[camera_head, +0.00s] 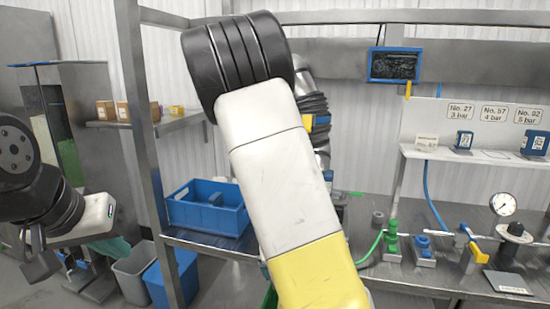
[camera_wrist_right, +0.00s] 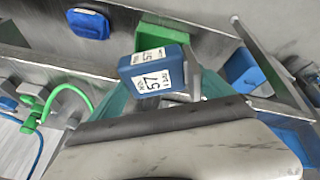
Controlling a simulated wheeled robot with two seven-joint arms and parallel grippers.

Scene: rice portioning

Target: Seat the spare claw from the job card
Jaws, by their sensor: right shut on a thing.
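A blue claw block marked 57 (camera_wrist_right: 155,75) is held in my right gripper (camera_wrist_right: 194,86) in the right wrist view; one grey finger shows beside it. In the head view my right arm hides that gripper. The job card (camera_head: 395,65) is a blue-framed dark board on the upper rail; its writing is too small to read. On the right shelf, blue blocks stand under No. 27 (camera_head: 464,140) and No. 92 (camera_head: 535,143); the place under No. 57 (camera_head: 494,154) is empty. My left gripper (camera_head: 38,255) hangs at the far left, away from the bench; its opening is unclear.
A blue divided crate (camera_head: 208,218) sits left of my right arm. Bins (camera_head: 135,271) stand below.

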